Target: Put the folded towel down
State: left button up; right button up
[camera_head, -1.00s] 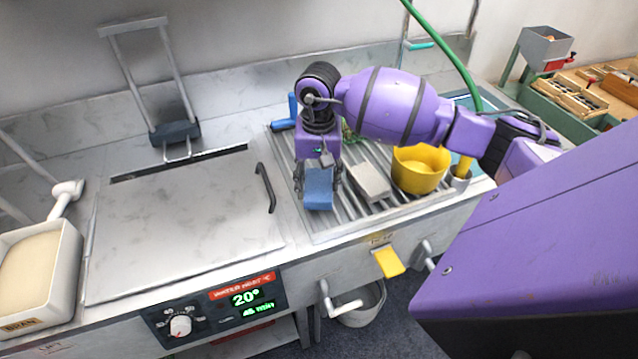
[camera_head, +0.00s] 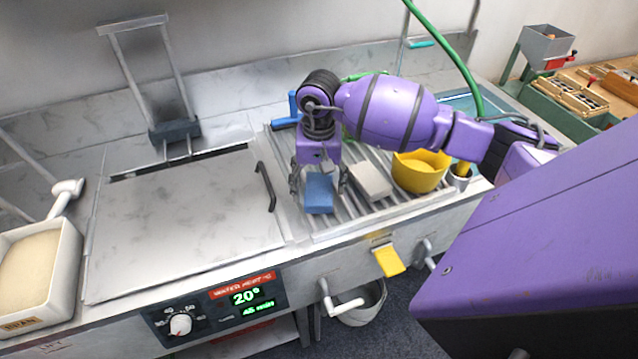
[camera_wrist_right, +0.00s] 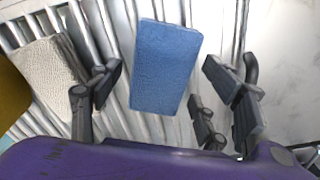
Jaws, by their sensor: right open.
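The blue folded towel (camera_head: 319,196) lies flat on the ribbed metal drainboard (camera_head: 350,221), near its left side. It also shows in the right wrist view (camera_wrist_right: 165,66), resting across the ribs. My right gripper (camera_head: 319,177) is open above it, with one finger on each side. In the right wrist view there is a gap between the towel and both fingers of the gripper (camera_wrist_right: 165,75). My left gripper is not in view.
A pale folded cloth or block (camera_head: 372,181) lies just right of the towel, and a yellow bowl (camera_head: 420,172) stands beyond it. A blue-handled item (camera_head: 286,123) lies behind. The lidded tank's handle (camera_head: 265,187) is close on the left.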

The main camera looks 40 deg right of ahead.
aim_at(319, 187)
notch_tip(319, 187, up, 12)
jog(key=shift+r+b, duration=0.2)
jog(key=shift+b, duration=0.2)
dwell(0.5)
